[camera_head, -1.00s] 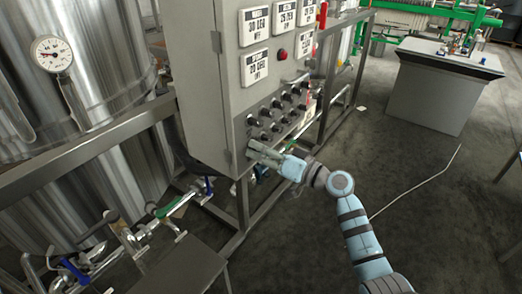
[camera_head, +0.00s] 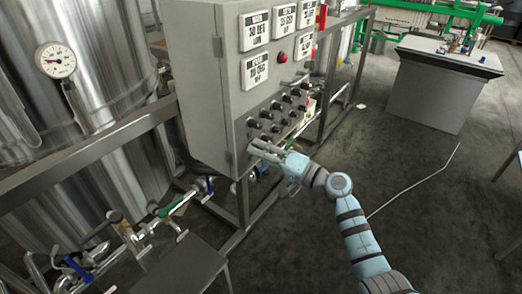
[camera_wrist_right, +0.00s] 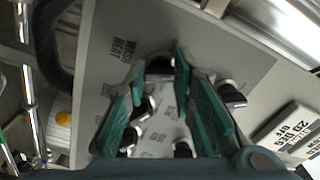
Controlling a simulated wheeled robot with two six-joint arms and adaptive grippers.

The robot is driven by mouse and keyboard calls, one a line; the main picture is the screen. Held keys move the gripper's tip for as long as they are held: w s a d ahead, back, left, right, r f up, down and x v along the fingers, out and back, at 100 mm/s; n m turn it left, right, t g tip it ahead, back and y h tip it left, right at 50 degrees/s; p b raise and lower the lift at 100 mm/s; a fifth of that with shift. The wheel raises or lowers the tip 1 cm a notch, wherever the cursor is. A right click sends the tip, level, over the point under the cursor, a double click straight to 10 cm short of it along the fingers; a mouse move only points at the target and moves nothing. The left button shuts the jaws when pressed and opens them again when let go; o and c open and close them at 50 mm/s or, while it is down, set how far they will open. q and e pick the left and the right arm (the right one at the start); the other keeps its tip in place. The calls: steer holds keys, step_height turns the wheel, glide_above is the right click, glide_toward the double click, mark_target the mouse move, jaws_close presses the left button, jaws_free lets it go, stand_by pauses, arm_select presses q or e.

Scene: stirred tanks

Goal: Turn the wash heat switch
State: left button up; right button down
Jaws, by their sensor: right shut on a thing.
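The wash heat switch (camera_wrist_right: 160,64) is a dark knob on the grey control panel (camera_wrist_right: 240,62), beside a label reading WASH HEAT (camera_wrist_right: 122,48). In the right wrist view it sits between the fingertips of my right gripper (camera_wrist_right: 158,70), which is shut on it. In the head view my right gripper (camera_head: 256,150) reaches the lower left corner of the panel's knob rows and hides the switch. My left gripper is not in view.
Several other black knobs (camera_head: 278,106) sit close around the gripper. White display plates (camera_head: 254,69) and a red button (camera_head: 282,57) are above them. Steel tanks (camera_head: 85,70) and pipes stand left. A grey bench (camera_head: 440,88) stands at the back right, with open floor before it.

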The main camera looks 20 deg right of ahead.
stand_by(0.3)
steer(key=c, duration=1.4)
jaws_free()
steer(key=shift+o, duration=0.2)
steer(key=v, duration=1.2)
